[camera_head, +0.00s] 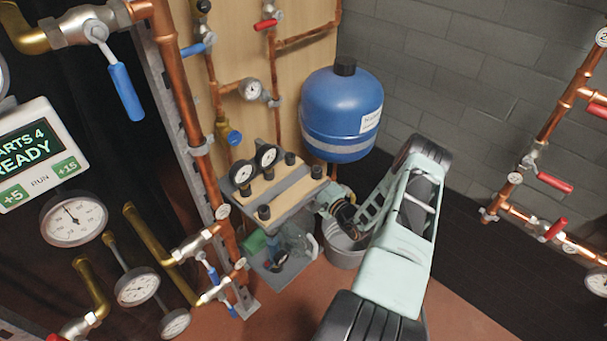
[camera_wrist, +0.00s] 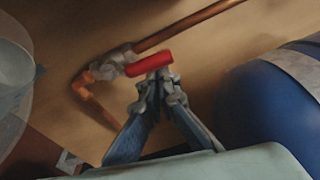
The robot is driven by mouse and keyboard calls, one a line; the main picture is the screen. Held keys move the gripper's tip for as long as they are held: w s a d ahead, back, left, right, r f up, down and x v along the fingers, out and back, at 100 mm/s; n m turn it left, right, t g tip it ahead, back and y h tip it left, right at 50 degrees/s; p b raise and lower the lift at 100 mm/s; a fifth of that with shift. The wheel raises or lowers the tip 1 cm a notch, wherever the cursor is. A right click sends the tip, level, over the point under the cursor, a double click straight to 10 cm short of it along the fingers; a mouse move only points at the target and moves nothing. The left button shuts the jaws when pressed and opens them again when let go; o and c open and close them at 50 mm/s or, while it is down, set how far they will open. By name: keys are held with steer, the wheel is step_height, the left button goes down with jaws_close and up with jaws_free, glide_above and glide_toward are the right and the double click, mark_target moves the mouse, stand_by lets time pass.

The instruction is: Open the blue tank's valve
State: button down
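The blue tank (camera_head: 343,112), with a black cap and a pale band, is fixed at the wooden panel. Its side also fills the right of the wrist view (camera_wrist: 262,110). A valve with a red lever handle (camera_wrist: 149,65) sits on a copper pipe left of the tank in the wrist view. My gripper (camera_wrist: 158,82) has its fingertips close together at the lower edge of the red handle. I cannot tell whether they touch it. In the head view my arm reaches below the tank, and the fingertips and this valve are hidden.
A manifold with two gauges (camera_head: 272,192) stands left of my wrist. A grey bucket (camera_head: 343,250) is below it. Copper pipes (camera_head: 178,90) and gauges crowd the left side. More pipes with red handles (camera_head: 555,183) are at the right. The grey wall (camera_head: 470,70) is bare.

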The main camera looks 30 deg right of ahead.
steer(key=shift+s+a+r, duration=0.1)
steer(key=shift+s+a, duration=0.05)
steer(key=shift+a, duration=0.55)
steer(key=w+d+b, duration=0.2)
steer(key=d+b, duration=0.1)
steer(key=d, duration=0.1)
steer(key=s+d+p, duration=0.2)
steer(key=s+p, duration=0.1)
steer(key=s, duration=0.7)
stand_by(0.3)
